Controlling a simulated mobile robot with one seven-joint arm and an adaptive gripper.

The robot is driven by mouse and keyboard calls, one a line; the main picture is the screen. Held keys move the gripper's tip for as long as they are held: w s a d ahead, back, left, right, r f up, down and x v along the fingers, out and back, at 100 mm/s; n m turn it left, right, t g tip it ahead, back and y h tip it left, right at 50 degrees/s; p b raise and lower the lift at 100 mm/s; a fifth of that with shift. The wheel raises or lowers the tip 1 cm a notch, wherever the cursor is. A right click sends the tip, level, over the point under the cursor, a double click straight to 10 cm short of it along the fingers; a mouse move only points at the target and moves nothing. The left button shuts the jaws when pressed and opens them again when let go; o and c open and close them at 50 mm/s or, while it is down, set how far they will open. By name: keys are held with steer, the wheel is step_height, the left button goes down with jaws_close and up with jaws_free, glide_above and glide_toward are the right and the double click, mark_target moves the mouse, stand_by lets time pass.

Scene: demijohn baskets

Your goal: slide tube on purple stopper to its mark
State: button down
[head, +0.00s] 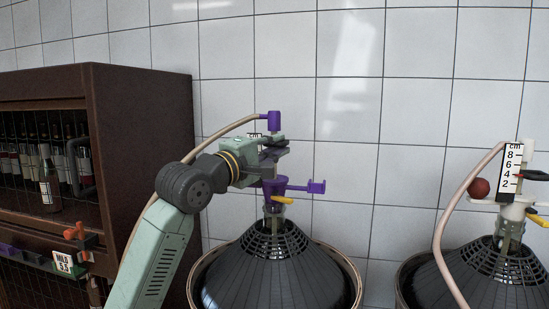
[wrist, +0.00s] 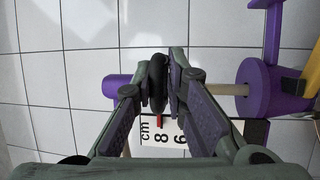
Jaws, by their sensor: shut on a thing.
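The purple stopper (head: 274,188) sits in the neck of the left dark basketed demijohn (head: 275,270). It also shows at right in the wrist view (wrist: 270,88), with a beige tube (wrist: 232,89) running into it. A purple fitting (head: 270,122) tops the tube, above my gripper (head: 275,150). In the wrist view my gripper (wrist: 162,85) is shut on a black tab (wrist: 158,72). A red pointer (wrist: 159,120) lies close to the 8 on the white cm scale (wrist: 150,133). The fingers hide part of the tube and scale.
At right stands a second basketed demijohn (head: 490,282) with a white stopper, a cm scale (head: 511,165) and a red ball (head: 478,188). A dark cabinet (head: 150,120) with bottles is at left. Its ledge holds a green-edged card (head: 66,263) seeming to read 5.5. A purple arm (head: 312,187) juts right from the stopper.

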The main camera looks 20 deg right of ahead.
steer(key=shift+r, duration=0.15)
steer(key=c, duration=1.7)
jaws_free()
steer(key=shift+s+a, duration=0.1)
steer(key=shift+a, duration=0.05)
steer(key=v, duration=1.2)
